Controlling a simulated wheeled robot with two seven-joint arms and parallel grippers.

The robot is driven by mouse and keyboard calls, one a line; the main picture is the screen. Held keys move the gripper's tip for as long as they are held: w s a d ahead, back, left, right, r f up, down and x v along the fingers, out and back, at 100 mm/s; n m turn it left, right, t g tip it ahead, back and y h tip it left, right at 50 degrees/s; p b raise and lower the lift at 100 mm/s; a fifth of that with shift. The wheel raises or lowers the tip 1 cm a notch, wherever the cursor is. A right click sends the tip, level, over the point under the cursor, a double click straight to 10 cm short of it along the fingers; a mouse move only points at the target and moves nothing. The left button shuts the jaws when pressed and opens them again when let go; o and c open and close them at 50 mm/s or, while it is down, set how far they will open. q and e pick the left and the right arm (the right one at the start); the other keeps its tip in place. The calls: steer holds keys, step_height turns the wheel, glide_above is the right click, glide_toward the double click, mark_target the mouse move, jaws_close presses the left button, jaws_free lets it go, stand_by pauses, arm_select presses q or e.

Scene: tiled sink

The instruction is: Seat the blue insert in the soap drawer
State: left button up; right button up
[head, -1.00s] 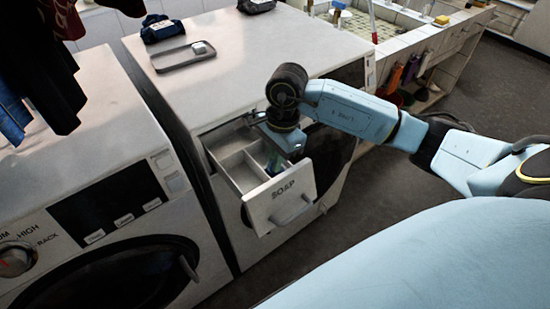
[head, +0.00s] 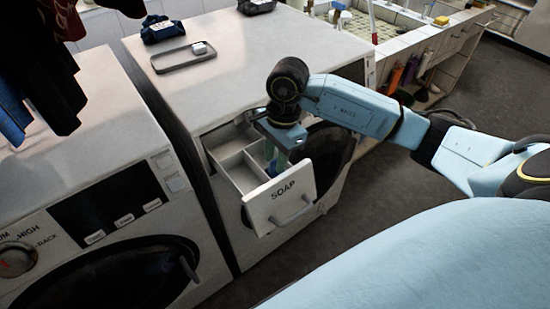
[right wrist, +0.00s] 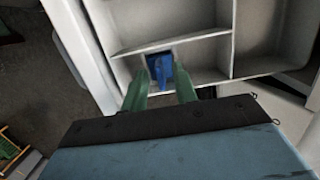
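The soap drawer (head: 282,202) is pulled out from the machine, its white front marked SOAP. Its walled compartments also show in the right wrist view (right wrist: 180,40). The blue insert (right wrist: 161,69) sits low in a small compartment near the drawer's edge; in the head view (head: 269,151) it is mostly hidden by the gripper. I cannot tell whether it is fully down. My right gripper (right wrist: 160,77) points down over it, its green fingers apart on either side with gaps to the blue. My left gripper is out of view.
The drawer's machine (head: 235,60) carries a grey tray (head: 172,62) with a small white item in it. A second machine (head: 80,130) stands at the left, with dark clothes (head: 45,80) hanging above. The tiled sink (head: 410,40) is behind at the right.

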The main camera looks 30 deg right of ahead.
step_height(320, 180, up, 11)
steer(key=d, duration=0.1)
steer(key=shift+d, duration=0.3)
steer(key=shift+f, duration=0.15)
